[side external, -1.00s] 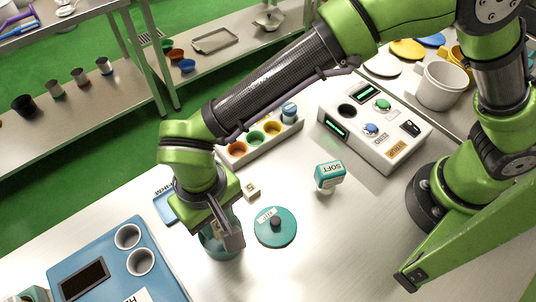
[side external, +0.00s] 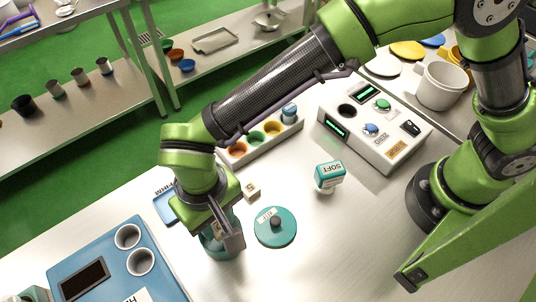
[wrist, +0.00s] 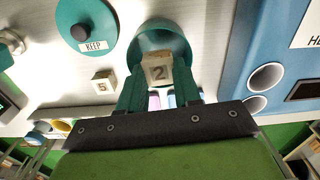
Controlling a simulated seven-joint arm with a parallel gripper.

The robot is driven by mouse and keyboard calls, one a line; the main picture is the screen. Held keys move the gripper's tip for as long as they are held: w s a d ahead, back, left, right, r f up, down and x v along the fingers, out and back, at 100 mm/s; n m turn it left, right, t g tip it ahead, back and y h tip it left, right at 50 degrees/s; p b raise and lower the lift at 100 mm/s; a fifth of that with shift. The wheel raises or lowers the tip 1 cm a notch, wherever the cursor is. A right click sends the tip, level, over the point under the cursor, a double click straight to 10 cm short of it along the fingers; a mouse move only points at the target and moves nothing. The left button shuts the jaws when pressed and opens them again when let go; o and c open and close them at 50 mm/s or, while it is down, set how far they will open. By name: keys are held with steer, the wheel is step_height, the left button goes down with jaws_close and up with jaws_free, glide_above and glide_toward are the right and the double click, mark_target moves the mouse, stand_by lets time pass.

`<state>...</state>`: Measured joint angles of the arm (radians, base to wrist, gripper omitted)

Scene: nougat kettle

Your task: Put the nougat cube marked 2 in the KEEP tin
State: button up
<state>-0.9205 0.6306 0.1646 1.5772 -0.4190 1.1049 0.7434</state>
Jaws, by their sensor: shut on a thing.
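The nougat cube marked 2 (wrist: 157,71) is pale, with its number facing the wrist camera. My gripper (wrist: 159,82) is shut on it, one teal finger on each side. The open teal tin (wrist: 160,38) lies beyond the cube in the wrist view, and the cube overlaps its opening. I cannot tell how far the cube is above or inside the tin. In the side view my gripper (side external: 228,236) is over the tin (side external: 216,249) and hides the cube and much of the tin. The teal lid labelled KEEP (wrist: 88,24) lies flat beside the tin.
A cube marked 5 (wrist: 104,82) sits near the lid. A teal-and-white SOFT container (side external: 329,177), a white control box (side external: 375,130) and a rack of coloured cups (side external: 255,140) stand farther back. A blue panel with two round holes (side external: 110,265) is at the left.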

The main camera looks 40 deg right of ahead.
steer(key=shift+f, duration=0.2)
stand_by(0.6)
steer(key=o, duration=1.6)
steer(key=shift+r, duration=3.5)
